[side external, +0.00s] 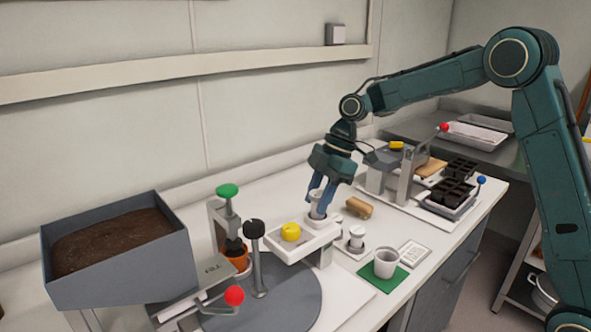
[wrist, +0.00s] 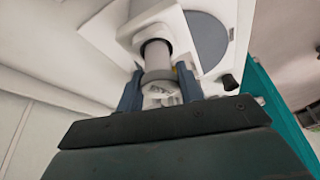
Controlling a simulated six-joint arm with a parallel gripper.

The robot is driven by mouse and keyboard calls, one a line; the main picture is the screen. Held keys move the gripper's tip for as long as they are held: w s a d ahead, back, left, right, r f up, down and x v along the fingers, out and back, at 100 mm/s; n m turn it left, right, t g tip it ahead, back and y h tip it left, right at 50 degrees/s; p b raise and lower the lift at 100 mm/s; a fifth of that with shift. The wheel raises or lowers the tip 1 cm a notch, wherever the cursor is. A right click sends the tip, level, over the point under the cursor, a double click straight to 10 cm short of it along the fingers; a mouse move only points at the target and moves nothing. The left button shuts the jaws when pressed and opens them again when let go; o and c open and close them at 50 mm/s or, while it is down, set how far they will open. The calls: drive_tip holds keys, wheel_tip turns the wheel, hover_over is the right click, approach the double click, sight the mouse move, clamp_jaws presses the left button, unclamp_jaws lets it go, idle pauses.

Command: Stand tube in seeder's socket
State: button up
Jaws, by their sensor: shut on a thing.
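My gripper (side external: 321,193) is shut on a pale grey tube (side external: 316,204), gripping it near its upper end. The tube is upright or nearly so, over the right end of a white tray-like holder (side external: 308,244). In the wrist view the fingers (wrist: 160,88) sit on both sides of the tube (wrist: 156,58). The tube's far end meets a dark round opening in a white part; how deep it sits, I cannot tell. Which fixture is the seeder is not marked.
A yellow knob-like piece (side external: 291,232) sits on the holder. A green-topped press (side external: 228,191), a black-knobbed post (side external: 255,232) and a soil bin (side external: 120,250) stand left. A brown roll (side external: 359,207), white cup (side external: 386,262) and black seedling trays (side external: 450,193) lie right.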

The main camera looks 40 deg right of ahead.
drive_tip(key=shift+f, duration=0.6)
idle(0.4)
drive_tip(key=o, duration=1)
drive_tip(key=shift+o, duration=0.2)
drive_tip(key=shift+r, duration=0.15)
drive_tip(key=shift+r, duration=4.1)
drive_tip(key=shift+r, duration=0.1)
